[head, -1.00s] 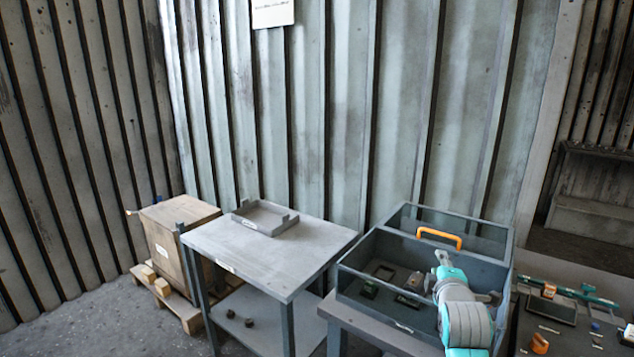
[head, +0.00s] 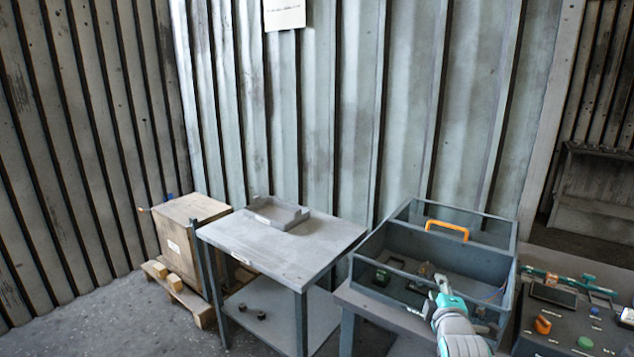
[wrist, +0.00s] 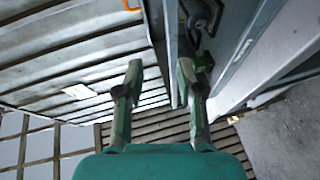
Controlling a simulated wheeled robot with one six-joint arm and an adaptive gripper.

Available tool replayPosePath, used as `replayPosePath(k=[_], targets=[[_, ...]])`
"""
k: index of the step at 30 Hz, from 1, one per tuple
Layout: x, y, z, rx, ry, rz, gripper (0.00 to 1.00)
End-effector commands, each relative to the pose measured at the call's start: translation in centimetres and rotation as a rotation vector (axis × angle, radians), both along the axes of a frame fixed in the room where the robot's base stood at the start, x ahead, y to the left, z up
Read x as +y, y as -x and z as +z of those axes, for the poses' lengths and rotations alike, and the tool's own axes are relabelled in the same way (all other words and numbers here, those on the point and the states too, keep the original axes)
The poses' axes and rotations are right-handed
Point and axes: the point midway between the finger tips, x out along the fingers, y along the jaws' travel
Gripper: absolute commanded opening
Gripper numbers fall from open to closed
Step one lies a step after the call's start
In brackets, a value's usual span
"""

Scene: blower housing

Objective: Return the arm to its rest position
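My arm (head: 455,322) reaches up from the lower right in the head view, folded low in front of the grey open bin with the orange handle (head: 447,230). A dark wall edge of the bin or table lies beyond the fingertips; I cannot tell which.
A grey table (head: 282,250) with a shallow tray (head: 275,213) stands left of the bin. A wooden crate (head: 190,230) sits on a pallet left of it. A dark panel with coloured parts (head: 580,320) lies at the right. Bare floor (head: 70,325) is at the lower left.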

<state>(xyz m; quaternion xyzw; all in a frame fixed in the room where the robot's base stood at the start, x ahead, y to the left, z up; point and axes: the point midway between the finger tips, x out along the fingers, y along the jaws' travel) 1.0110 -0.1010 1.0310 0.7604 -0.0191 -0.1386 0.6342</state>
Motion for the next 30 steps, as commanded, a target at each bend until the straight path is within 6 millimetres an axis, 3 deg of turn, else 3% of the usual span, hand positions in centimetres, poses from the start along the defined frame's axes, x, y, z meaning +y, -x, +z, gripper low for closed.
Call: replayPosePath(k=[8,11,21,30], targets=[[1.4,4.0,-5.6,-0.006,-0.103,0.004,0.37],[2.2,6.5,-8.4,-0.012,-0.165,0.005,0.37],[4.9,17.2,-16.5,-0.033,-0.404,0.0,0.37],[6.9,27.6,-20.6,-0.046,-0.622,-0.014,0.37]])
